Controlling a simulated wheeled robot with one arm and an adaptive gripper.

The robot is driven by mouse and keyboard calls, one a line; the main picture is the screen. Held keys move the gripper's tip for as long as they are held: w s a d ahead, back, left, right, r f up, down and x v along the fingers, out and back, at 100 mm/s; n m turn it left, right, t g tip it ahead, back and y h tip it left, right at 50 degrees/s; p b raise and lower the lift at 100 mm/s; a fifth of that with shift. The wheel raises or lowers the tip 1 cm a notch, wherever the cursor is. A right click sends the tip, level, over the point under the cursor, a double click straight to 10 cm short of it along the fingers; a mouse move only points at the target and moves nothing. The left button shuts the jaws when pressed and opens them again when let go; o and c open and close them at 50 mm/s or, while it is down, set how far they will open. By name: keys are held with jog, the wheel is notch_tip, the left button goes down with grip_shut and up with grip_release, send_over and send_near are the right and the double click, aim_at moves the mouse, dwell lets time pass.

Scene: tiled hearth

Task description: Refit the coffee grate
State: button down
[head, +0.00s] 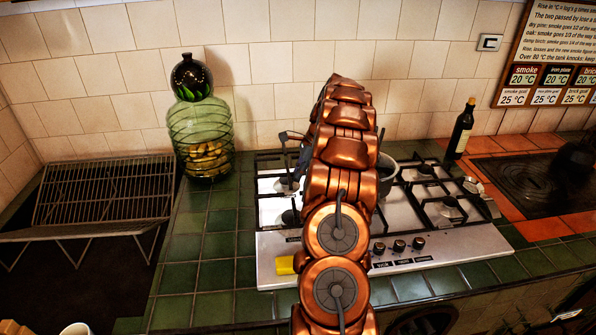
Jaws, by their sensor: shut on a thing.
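The steel gas hob (425,255) is set in the green tiled counter, with black pan grates on its right side (445,208). My gripper (297,158) is only partly in view over the hob's left side, mostly hidden behind my copper arm. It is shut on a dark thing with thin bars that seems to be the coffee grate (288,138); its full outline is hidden. A dark burner (290,217) shows at the hob's front left, with no grate clearly seen over it. My arm hides the middle of the hob.
A grey pot (387,176) stands on the back of the hob, just right of my arm. A green glass jar (206,140) stands left, beside a wire rack (100,200). A dark bottle (460,130) stands right. A yellow block (285,265) sits at the hob's front left.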

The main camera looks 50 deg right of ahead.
jog(key=shift+f+b, duration=0.55)
jog(key=shift+f, duration=3)
jog(key=shift+f, duration=0.35)
jog(key=c, duration=1.2)
grip_release()
jog(key=v, duration=1.2)
jog(key=shift+a, duration=0.1)
